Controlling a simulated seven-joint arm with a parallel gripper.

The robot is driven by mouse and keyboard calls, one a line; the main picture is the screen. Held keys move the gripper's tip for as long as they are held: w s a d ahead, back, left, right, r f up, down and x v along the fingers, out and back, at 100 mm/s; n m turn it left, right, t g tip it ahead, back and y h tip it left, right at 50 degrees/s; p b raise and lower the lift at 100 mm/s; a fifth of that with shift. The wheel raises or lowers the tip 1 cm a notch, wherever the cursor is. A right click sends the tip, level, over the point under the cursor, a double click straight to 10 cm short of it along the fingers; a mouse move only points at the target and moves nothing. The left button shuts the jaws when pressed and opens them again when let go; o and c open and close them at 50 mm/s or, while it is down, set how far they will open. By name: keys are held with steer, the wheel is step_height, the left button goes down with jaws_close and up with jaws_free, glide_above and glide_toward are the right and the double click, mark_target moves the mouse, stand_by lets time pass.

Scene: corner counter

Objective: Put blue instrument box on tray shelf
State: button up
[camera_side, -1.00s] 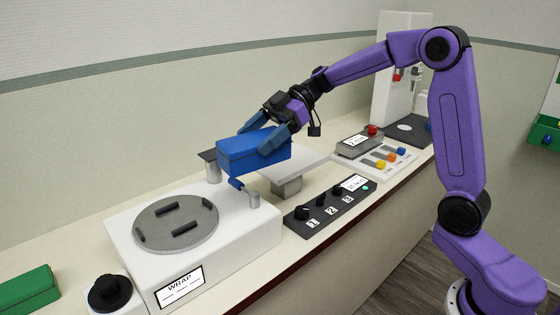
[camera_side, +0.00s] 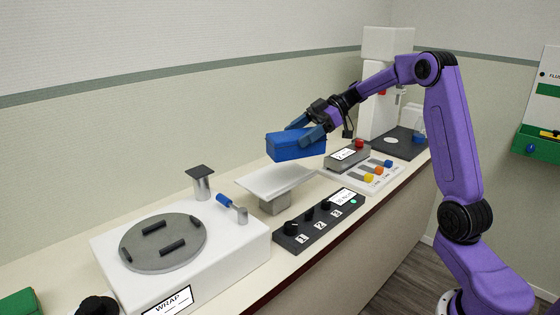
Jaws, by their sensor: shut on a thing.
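The blue instrument box (camera_side: 290,147) is held in the air in the middle of the side view. My gripper (camera_side: 304,130) is shut on it from the upper right, with its blue-grey fingers at the box's top and near side. The fingers cover part of the box. A white flat tray on a short pedestal (camera_side: 262,182) stands on the counter below and slightly left of the box. It looks empty, and the box is apart from it. I cannot tell for sure whether this is the tray shelf.
The white WRAP machine (camera_side: 236,246) with a grey disc stands left, a small dark-topped post (camera_side: 201,178) behind it. A numbered black knob panel (camera_side: 318,220), a button panel (camera_side: 372,173) and a grey display box (camera_side: 347,155) stand right. A green-and-white wall rack (camera_side: 541,143) hangs far right.

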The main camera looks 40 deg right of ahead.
steer(key=shift+w+d+f, duration=0.25)
steer(key=shift+w+f, duration=1.05)
steer(key=shift+w, duration=0.2)
steer(key=shift+w+d+f, duration=0.2)
steer(key=shift+w+f, duration=1.05)
steer(key=shift+w, duration=0.3)
steer(key=shift+w+d+f, duration=0.25)
steer(key=shift+w+f, duration=1.05)
steer(key=shift+w, duration=0.2)
steer(key=shift+f, duration=1.45)
steer(key=shift+f, duration=0.1)
steer(key=o, duration=1.4)
steer(key=shift+f, duration=0.15)
